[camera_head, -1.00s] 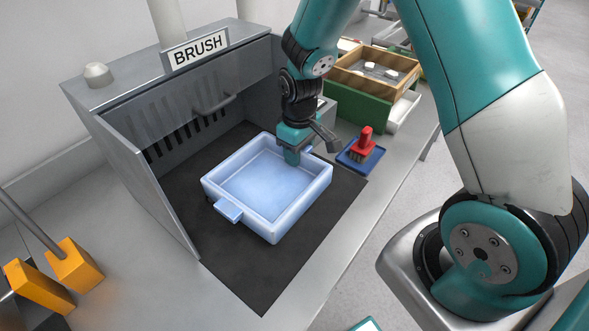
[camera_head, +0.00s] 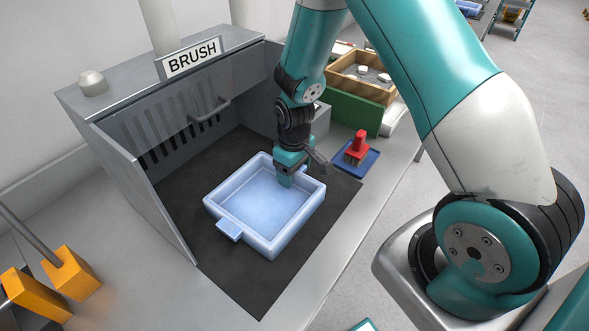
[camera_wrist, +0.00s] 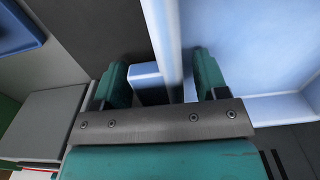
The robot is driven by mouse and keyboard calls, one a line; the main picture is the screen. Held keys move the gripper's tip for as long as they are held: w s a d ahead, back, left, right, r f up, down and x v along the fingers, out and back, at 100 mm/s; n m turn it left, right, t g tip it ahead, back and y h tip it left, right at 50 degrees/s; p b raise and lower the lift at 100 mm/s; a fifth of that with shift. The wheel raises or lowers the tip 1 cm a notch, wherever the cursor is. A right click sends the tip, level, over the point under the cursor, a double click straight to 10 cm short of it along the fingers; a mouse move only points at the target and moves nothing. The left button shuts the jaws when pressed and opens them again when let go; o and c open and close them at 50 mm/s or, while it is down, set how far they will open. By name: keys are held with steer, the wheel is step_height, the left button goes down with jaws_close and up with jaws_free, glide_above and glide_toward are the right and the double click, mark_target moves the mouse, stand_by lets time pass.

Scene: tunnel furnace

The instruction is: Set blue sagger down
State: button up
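The blue sagger (camera_head: 246,243), a pale blue square tray with a tab on its near side, appears to sit level on the dark mat (camera_head: 228,280) in front of the brush booth. My gripper (camera_head: 287,178) is at its far right wall, pointing down. In the wrist view my gripper (camera_wrist: 163,80) straddles the sagger wall (camera_wrist: 170,50), one finger outside beside a small tab (camera_wrist: 148,80) and one finger inside. The fingers stand apart, with a gap showing between the wall and the inner finger. The sagger is empty; the wall's contact with the outer finger is unclear.
The grey booth (camera_head: 190,57) labelled BRUSH stands behind, with its side panel to the left. A red brush (camera_head: 357,147) on a blue tray (camera_head: 368,163) lies to the right. A wooden box (camera_head: 360,88) is behind it. Orange blocks (camera_head: 75,278) are at lower left.

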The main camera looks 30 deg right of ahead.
step_height(320, 180, up, 12)
steer(key=shift+f+b, duration=0.15)
steer(key=shift+b, duration=0.6)
steer(key=s+a+r+n+y, duration=0.1)
steer(key=s+a+r+y, duration=0.1)
steer(key=s+a+r, duration=0.4)
steer(key=s+a+r+n+y, duration=0.1)
steer(key=s+a+r, duration=0.5)
steer(key=s, duration=0.9)
step_height(320, 180, up, 3)
steer(key=shift+s+a+f+n+y, duration=0.15)
steer(key=shift+s+a+n+y, duration=0.15)
steer(key=shift+y, duration=0.3)
